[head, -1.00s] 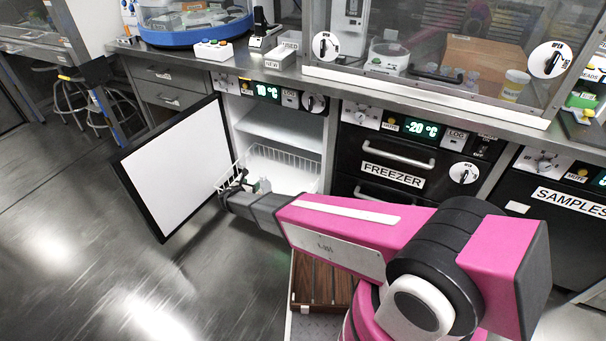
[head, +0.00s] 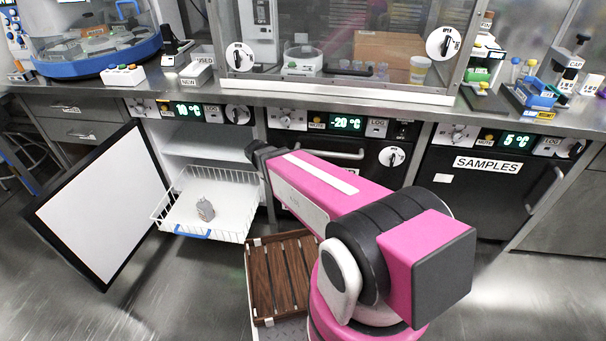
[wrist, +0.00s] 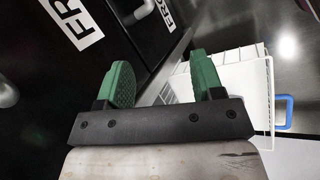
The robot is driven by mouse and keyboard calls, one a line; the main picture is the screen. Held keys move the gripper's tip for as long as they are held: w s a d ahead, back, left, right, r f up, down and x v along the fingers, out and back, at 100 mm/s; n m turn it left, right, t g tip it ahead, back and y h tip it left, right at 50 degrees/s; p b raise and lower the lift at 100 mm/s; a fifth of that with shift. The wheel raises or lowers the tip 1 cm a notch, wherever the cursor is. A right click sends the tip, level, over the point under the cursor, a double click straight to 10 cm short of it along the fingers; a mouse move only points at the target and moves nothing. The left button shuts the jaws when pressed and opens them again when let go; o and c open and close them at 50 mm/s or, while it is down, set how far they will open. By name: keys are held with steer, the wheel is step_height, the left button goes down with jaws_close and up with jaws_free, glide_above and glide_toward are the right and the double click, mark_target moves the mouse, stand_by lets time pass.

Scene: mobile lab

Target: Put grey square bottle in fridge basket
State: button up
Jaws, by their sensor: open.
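The grey square bottle (head: 205,209) stands upright in the white wire fridge basket (head: 237,236) in the head view. The basket is pulled out of the open fridge and has a blue handle (head: 192,234) at its front. In the wrist view my gripper (wrist: 160,85) is open, with two green fingers apart and nothing between them. It is beside the basket (wrist: 262,75), in front of the black freezer front. In the head view my arm reaches up and left to the right of the basket, and the fingers cannot be made out.
The fridge door (head: 95,205) stands wide open at the left. A wooden slatted rack (head: 287,275) is low in front of the basket's right side. The freezer (head: 345,150) and samples unit (head: 490,190) are closed. The counter above carries lab gear.

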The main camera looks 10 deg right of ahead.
steer(key=s+d+r+m+g+y, duration=0.1)
steer(key=s+d+r+m+y, duration=0.3)
steer(key=s+d+r+m, duration=0.3)
steer(key=shift+s+d+r+m+g+y, duration=0.3)
steer(key=shift+s+d+r+m+y, duration=0.1)
steer(key=shift+s+d+m, duration=0.55)
steer(key=shift+w+a, duration=0.1)
steer(key=shift+a, duration=0.1)
